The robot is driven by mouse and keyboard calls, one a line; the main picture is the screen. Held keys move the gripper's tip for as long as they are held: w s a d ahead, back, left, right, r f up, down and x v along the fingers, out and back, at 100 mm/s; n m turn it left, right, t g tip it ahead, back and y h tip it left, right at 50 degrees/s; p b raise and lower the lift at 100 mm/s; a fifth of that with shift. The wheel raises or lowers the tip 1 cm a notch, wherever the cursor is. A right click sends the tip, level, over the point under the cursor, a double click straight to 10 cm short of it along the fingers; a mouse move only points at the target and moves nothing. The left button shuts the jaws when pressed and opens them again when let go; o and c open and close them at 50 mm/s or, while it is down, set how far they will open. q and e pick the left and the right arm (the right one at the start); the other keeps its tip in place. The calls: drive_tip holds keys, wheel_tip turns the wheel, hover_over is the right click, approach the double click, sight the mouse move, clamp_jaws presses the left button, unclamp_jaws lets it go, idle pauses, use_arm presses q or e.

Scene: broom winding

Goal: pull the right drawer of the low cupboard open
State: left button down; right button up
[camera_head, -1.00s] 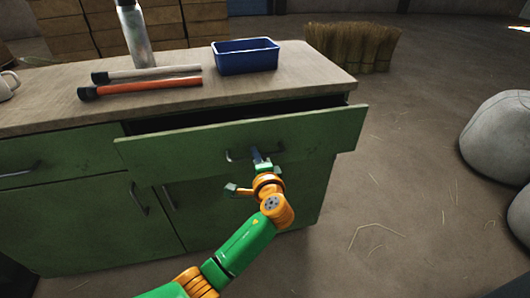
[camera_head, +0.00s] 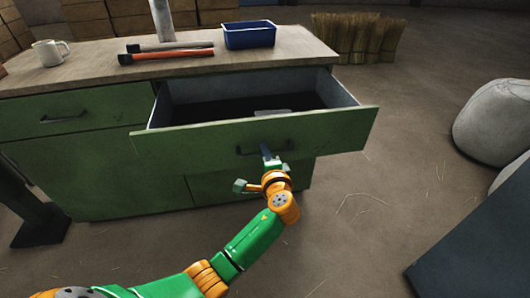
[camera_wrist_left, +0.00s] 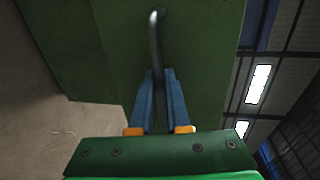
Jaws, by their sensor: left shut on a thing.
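The low green cupboard (camera_head: 95,165) stands ahead with a pale worktop. Its right drawer (camera_head: 200,143) is pulled well out, and its grey inside shows with a small pale thing (camera_head: 272,113) in it. My left gripper (camera_head: 268,155) is at the drawer front, shut on the dark bar handle (camera_head: 247,150). In the left wrist view the two blue fingers (camera_wrist_left: 160,95) close on either side of the handle (camera_wrist_left: 153,40), against the green drawer front (camera_wrist_left: 95,45). The left drawer (camera_head: 70,115) is shut. My right gripper is not in view.
On the worktop (camera_head: 95,72) are a white mug (camera_head: 50,53), a blue bin (camera_head: 249,34), a metal bottle (camera_head: 162,18) and two rods, one orange (camera_head: 165,55). Straw bundles (camera_head: 370,38) and pale sacks (camera_head: 490,120) stand to the right. Floor right of the drawer is clear.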

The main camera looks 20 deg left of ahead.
use_arm(q)
drive_tip(key=shift+s+d, duration=0.2)
drive_tip(key=shift+s, duration=0.15)
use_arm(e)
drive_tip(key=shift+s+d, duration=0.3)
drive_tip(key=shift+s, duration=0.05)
use_arm(q)
drive_tip(key=c, duration=1.2)
unclamp_jaws()
drive_tip(key=shift+o, duration=0.2)
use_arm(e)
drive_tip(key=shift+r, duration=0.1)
use_arm(q)
drive_tip(key=v, duration=0.7)
drive_tip(key=shift+p, duration=0.4)
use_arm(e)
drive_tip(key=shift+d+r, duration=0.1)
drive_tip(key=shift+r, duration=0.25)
use_arm(q)
drive_tip(key=shift+f, duration=0.1)
